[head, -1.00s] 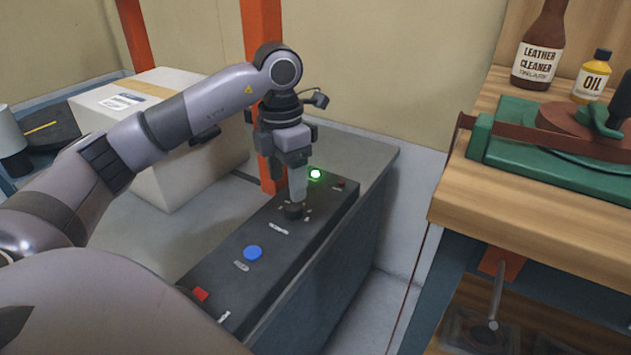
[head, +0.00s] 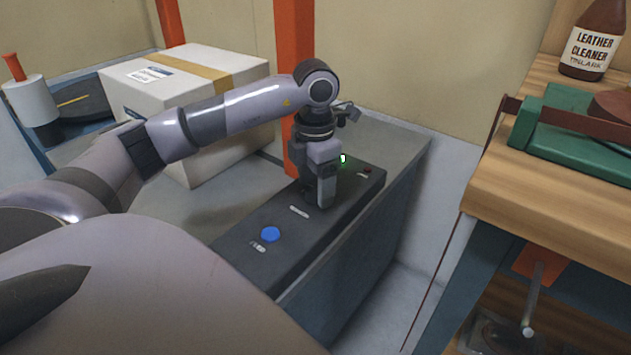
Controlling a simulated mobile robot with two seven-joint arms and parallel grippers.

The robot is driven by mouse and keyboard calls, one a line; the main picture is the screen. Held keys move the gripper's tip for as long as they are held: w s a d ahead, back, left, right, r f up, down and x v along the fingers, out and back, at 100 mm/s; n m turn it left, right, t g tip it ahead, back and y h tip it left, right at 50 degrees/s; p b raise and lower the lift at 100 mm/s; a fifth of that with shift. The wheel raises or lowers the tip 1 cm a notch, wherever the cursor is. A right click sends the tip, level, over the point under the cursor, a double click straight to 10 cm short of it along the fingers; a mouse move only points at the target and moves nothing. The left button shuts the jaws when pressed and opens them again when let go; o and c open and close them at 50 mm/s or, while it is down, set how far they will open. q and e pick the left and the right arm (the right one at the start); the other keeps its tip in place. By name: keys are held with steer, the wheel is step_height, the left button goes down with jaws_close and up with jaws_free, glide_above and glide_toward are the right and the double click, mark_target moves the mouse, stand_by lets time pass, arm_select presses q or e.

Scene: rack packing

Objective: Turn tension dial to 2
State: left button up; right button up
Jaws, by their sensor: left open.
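A dark control panel (head: 285,253) lies along the front edge of a grey bench. My left gripper (head: 325,203) points down at the panel's far half, with its fingertips at or just above the surface. It is open. The tension dial is hidden behind the gripper's fingers, so I cannot see its setting or whether the fingers touch it. My right gripper is out of view.
The panel has a blue button (head: 270,234), a lit green lamp (head: 343,159) and a small red button (head: 367,170). A cardboard box (head: 215,80) stands behind my left arm. A wooden workbench (head: 560,205) is at right, beyond a gap.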

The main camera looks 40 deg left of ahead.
arm_select(q)
steer(key=c, duration=1.1)
steer(key=shift+o, duration=0.2)
